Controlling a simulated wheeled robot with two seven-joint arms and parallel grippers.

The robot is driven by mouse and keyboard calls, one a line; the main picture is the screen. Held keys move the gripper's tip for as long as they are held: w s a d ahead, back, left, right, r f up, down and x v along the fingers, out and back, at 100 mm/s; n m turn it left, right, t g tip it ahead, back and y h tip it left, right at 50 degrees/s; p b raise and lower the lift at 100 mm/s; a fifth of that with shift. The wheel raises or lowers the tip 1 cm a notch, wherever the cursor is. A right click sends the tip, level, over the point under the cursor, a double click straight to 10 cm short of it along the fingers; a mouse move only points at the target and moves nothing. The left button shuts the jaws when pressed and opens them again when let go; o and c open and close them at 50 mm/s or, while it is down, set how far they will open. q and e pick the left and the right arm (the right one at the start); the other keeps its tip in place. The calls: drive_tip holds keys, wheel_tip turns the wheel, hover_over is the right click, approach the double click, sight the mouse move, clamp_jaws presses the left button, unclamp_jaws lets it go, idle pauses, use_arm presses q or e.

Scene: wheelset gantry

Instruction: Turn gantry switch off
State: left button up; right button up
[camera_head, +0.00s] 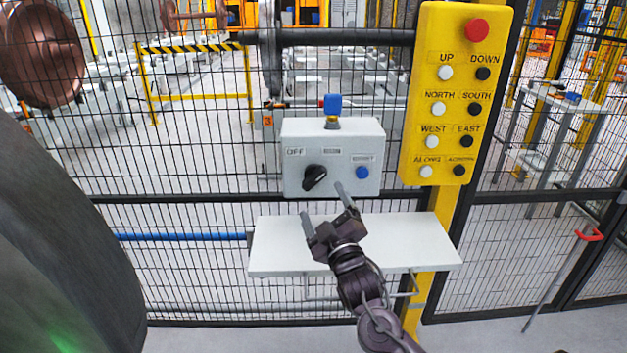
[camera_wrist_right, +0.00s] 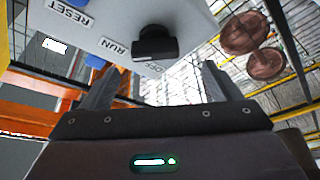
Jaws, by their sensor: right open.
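The gantry switch is a black rotary knob (camera_head: 314,177) on the front of a light grey control box (camera_head: 351,136). Its handle slants, upper end to the right, with an OFF label above left. In the right wrist view the knob (camera_wrist_right: 155,45) stands ahead between the fingers, near labels RUN and OFF. My right gripper (camera_head: 323,202) is open and empty, its fingertips just below and in front of the knob, apparently apart from it. The wrist view also shows both spread fingers (camera_wrist_right: 155,85). My left gripper is out of view.
A blue button (camera_head: 362,172) sits right of the knob, and a blue key-like piece (camera_head: 332,104) stands on the box. A yellow button panel (camera_head: 455,95) is at right. A white shelf (camera_head: 400,240) lies below, and a black mesh fence (camera_head: 200,165) stands behind.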

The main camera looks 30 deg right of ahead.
sight(314, 182)
drive_tip(key=x, duration=0.5)
drive_tip(key=p+x, duration=0.1)
drive_tip(key=x, duration=0.2)
drive_tip(key=shift+s+r, duration=0.15)
drive_tip(key=shift+r, duration=0.2)
